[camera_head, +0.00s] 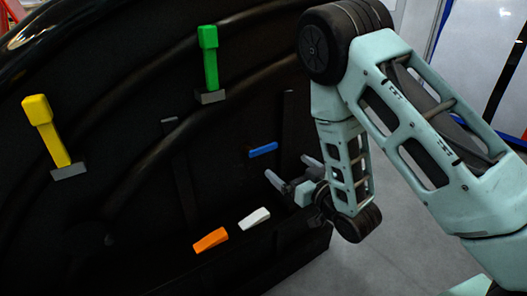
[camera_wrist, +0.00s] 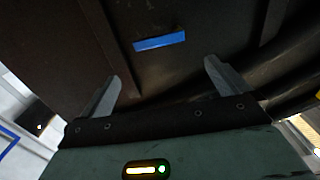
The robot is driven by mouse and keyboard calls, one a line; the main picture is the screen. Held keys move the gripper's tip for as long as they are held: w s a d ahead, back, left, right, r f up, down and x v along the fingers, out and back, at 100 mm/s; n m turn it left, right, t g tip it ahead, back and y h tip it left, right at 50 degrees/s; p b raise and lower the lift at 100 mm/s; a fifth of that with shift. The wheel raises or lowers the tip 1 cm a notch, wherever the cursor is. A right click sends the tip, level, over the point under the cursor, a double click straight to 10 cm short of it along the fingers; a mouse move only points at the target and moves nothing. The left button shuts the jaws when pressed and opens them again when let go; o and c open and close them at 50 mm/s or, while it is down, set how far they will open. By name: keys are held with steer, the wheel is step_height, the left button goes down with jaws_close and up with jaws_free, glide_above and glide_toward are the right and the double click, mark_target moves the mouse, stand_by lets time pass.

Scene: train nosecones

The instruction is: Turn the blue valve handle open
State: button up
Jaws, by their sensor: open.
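The blue valve handle (camera_head: 263,149) is a small bar on the dark nosecone panel, lying nearly level with its right end slightly higher. It also shows in the wrist view (camera_wrist: 160,41), beyond my fingertips and between their lines. My gripper (camera_head: 290,168) is open and empty, just right of and below the handle in the head view. In the wrist view my two fingers (camera_wrist: 162,68) stand wide apart, with a gap between them and the handle. They do not appear to touch it.
A yellow handle (camera_head: 46,130) and a green handle (camera_head: 208,58) stand upright on the panel at left and top. An orange handle (camera_head: 211,239) and a white handle (camera_head: 254,218) sit low, below the blue one. Dark ribs cross the panel. Grey floor (camera_head: 380,262) is clear at lower right.

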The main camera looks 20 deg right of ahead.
mark_target(265, 148)
steer(key=p+x, duration=0.1)
steer(key=x, duration=1.2)
steer(key=shift+w, duration=0.15)
steer(key=c, duration=1)
steer(key=shift+c, duration=0.3)
